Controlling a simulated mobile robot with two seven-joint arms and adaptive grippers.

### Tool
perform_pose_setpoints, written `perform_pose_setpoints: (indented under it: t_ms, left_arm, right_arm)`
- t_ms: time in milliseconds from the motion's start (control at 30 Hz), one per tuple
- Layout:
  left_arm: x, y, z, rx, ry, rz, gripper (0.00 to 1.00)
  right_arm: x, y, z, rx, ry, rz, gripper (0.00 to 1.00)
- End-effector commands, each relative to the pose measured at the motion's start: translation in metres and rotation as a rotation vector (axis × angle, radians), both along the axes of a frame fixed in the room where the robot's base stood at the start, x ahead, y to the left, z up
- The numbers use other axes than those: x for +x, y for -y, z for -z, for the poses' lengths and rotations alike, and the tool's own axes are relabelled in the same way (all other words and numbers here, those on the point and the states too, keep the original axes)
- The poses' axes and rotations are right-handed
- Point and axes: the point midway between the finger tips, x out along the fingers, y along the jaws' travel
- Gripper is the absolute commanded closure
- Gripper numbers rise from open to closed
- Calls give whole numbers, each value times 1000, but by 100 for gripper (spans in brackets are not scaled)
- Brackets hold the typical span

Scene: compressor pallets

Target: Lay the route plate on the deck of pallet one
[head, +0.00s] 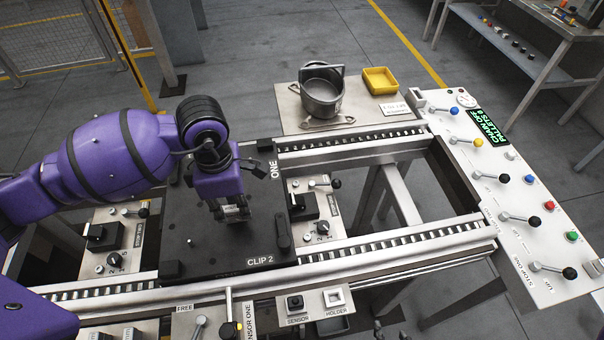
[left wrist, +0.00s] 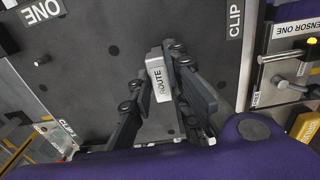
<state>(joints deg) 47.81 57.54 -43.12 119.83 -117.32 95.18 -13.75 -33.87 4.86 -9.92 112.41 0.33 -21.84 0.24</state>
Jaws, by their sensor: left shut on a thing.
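The route plate is a small pale block marked ROUTE (left wrist: 159,78), seen between the fingers in the left wrist view. My left gripper (head: 236,215) is shut on it, pointing down over the black deck of pallet one (head: 185,225). The plate (head: 236,209) is over the deck's middle right, left of the dark clip bar near CLIP 2. I cannot tell whether it touches the deck. The purple arm hides part of the deck's far left. Two small dark tips show at the head view's bottom edge; I cannot tell whether they are my right gripper.
Pallet one lies across two roller rails (head: 400,250). A control panel with levers (head: 520,200) stands at the right. A metal pot (head: 321,98) and a yellow tray (head: 380,80) are at the back. The deck around the gripper is mostly bare, with raised corner blocks.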

Motion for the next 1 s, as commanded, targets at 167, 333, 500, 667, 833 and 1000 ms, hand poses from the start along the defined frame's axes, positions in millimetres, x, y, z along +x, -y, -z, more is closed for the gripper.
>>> perform_pose_setpoints:
  t_ms: [167, 333, 500, 667, 833, 1000]
  left_arm:
    - [-1, 0, 4, 0, -3, 0, 70]
    - [-1, 0, 3, 0, -3, 0, 65]
    - [-1, 0, 3, 0, -2, 0, 65]
    - [0, 0, -11, 0, 1, 0, 65]
    - [1, 0, -45, 1, 4, 1, 65]
    - [1, 0, -82, 1, 3, 0, 65]
  right_arm:
    - [1, -1, -1, 2, 4, 5, 60]
    - [2, -1, -2, 3, 6, 6, 60]
    - [2, -1, -2, 3, 7, 6, 60]
    - [3, -1, -3, 2, 8, 1, 60]
    - [1, 0, -2, -2, 3, -4, 60]
    - [-1, 1, 0, -4, -1, -7, 60]
